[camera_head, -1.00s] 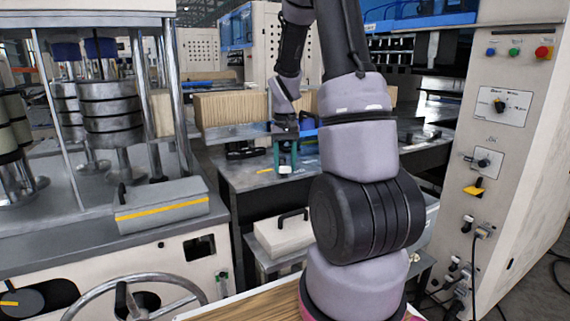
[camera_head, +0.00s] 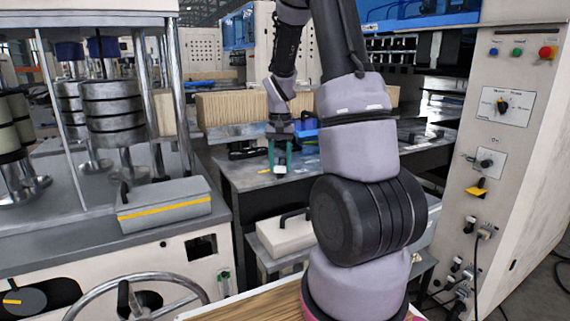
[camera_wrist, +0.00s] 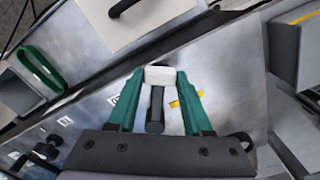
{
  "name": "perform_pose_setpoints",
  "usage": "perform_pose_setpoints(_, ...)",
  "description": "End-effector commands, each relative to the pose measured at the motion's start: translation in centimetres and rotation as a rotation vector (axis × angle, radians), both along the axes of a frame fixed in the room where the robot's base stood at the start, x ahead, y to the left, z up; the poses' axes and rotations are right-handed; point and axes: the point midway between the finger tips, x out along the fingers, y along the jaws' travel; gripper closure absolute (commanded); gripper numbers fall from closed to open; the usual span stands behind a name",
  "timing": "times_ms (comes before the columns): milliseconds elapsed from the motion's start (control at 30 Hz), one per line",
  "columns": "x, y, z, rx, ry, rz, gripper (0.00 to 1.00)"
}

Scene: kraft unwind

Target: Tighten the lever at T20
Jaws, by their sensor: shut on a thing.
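My gripper (camera_wrist: 160,78) has green fingers and points down at the grey metal table (camera_head: 245,172). In the wrist view its fingertips close on a small white block, with a black lever handle (camera_wrist: 155,108) between the fingers. The handle appears joined to the white block, but the joint is hard to see. In the head view my gripper (camera_head: 280,168) is low over the table's near edge, with the white piece at its tips. No T20 label can be read; a small white tag (camera_wrist: 113,99) lies left of the fingers.
A yellow strip (camera_wrist: 186,98) marks the table beside the fingers. A green loop handle (camera_wrist: 40,68) is at the left of the wrist view. A pale box with a black handle (camera_head: 284,233) stands below the table. A corrugated stack (camera_head: 235,107) is behind.

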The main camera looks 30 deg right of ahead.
Motion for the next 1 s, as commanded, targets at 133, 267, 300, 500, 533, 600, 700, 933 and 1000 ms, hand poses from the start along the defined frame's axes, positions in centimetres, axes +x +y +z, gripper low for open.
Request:
perform_pose_setpoints(133,0.9,1.1,0.1,-0.001,-0.003,-0.135,1.00)
perform_pose_setpoints(267,1.7,1.9,0.1,-0.001,-0.004,-0.259,1.00)
perform_pose_setpoints(300,1.9,2.1,0.1,-0.001,-0.004,-0.296,1.00)
perform_pose_setpoints(500,3.3,3.1,0.1,0.000,-0.004,-0.487,1.00)
perform_pose_setpoints(533,3.5,3.3,0.1,-0.001,-0.003,-0.515,1.00)
perform_pose_setpoints(600,4.1,3.5,0.1,-0.001,-0.004,-0.581,1.00)
perform_pose_setpoints(700,4.8,3.8,0.1,-0.001,-0.004,-0.669,1.00)
perform_pose_setpoints(933,6.3,4.2,0.1,0.000,-0.005,-0.839,1.00)
perform_pose_setpoints(1000,6.6,4.2,0.1,0.000,-0.005,-0.879,1.00)
